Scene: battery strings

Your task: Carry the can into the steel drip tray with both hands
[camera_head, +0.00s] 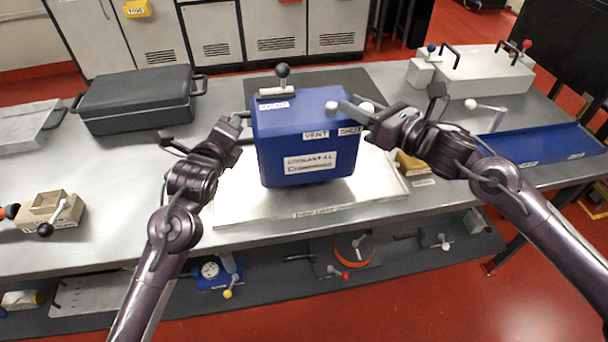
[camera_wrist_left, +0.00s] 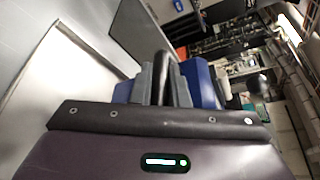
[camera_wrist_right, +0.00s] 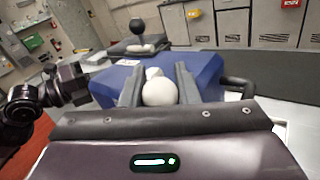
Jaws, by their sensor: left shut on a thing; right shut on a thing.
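The blue coolant can (camera_head: 305,140) is upright, with VENT and SHUT labels and a black-knobbed lever on top. It is over the middle of the bright steel drip tray (camera_head: 235,205); I cannot tell if its base touches the tray. My left gripper (camera_head: 240,120) is shut on the dark handle (camera_wrist_left: 165,75) at the can's left side. My right gripper (camera_head: 366,118) is shut at the can's right side. A white ball knob (camera_wrist_right: 160,92) shows between its fingers in the right wrist view; the exact part gripped is hidden.
A dark case (camera_head: 135,100) stands at the left. A wooden block with a lever (camera_head: 50,208) lies at front left. A grey box (camera_head: 475,75) and a blue tray (camera_head: 545,148) are at the right. A yellow item (camera_head: 410,163) is by the drip tray's right edge.

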